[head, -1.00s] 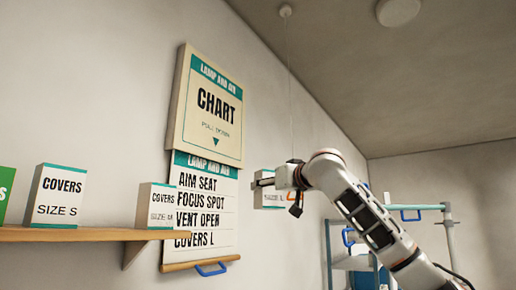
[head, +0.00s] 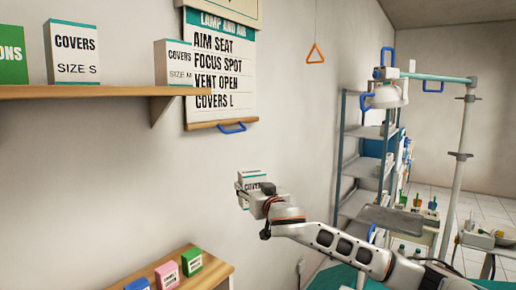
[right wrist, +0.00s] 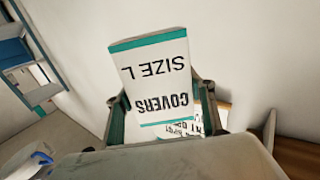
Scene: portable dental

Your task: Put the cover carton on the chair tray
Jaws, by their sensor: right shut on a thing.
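The cover carton (head: 252,177), white with teal edges, is in my right gripper (head: 250,190), in front of the wall below and right of the chart. In the right wrist view the carton (right wrist: 155,75) reads "COVERS SIZE L", upside down in the picture. The fingers of my right gripper (right wrist: 162,108) are shut on its two sides. A grey tray (head: 397,222) is at right in the head view, beyond my right arm and apart from the carton; I cannot tell for certain that it is the chair tray. My left gripper is not in view.
A wall shelf (head: 110,92) holds size S (head: 75,55) and size M (head: 178,65) cartons. A lower wooden surface (head: 205,270) holds small coloured boxes. A lamp (head: 388,95) hangs from a pole frame (head: 460,150). A teal surface (head: 335,278) lies under my right arm.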

